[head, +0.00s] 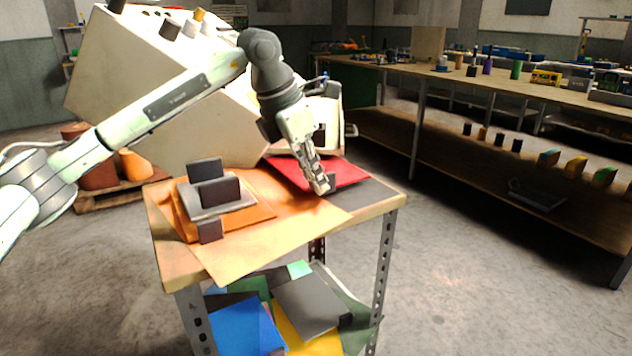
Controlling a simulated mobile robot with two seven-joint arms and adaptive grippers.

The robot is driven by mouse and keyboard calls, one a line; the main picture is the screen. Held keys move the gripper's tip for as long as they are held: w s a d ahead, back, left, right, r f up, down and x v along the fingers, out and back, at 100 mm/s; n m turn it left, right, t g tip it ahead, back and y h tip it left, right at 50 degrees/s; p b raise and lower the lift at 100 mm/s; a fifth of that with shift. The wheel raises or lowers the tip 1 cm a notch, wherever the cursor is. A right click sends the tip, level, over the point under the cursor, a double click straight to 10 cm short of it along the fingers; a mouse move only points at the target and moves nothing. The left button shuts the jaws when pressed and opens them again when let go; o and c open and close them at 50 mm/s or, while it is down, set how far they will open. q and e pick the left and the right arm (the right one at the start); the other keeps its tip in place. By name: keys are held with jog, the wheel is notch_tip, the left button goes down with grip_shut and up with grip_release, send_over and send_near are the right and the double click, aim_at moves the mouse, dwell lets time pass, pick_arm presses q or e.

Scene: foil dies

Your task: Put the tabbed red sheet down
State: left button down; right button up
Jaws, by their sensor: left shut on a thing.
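The red sheet (347,171) is at the back right of the small table, over or just above a dark grey sheet (372,194). I cannot tell whether it rests fully on what is below it. Its dark tab (331,181) is at the front edge, partly hidden by my left gripper (325,188). The left gripper points down and is shut on the red sheet at this tab. My right gripper is not in view.
The small table (174,262) also bears orange sheets (257,207) and a grey plate (222,209) with dark blocks. Several coloured sheets lie on its lower shelf. A large pale machine (140,95) stands close behind. A long workbench (560,93) is at the right.

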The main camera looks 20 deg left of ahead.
pick_arm(q)
jog(key=shift+s+d+f, duration=0.1)
jog(key=shift+d+f, duration=0.05)
jog(key=shift+f, duration=0.55)
jog(key=c, duration=1.6)
grip_release()
jog(key=v, duration=1.2)
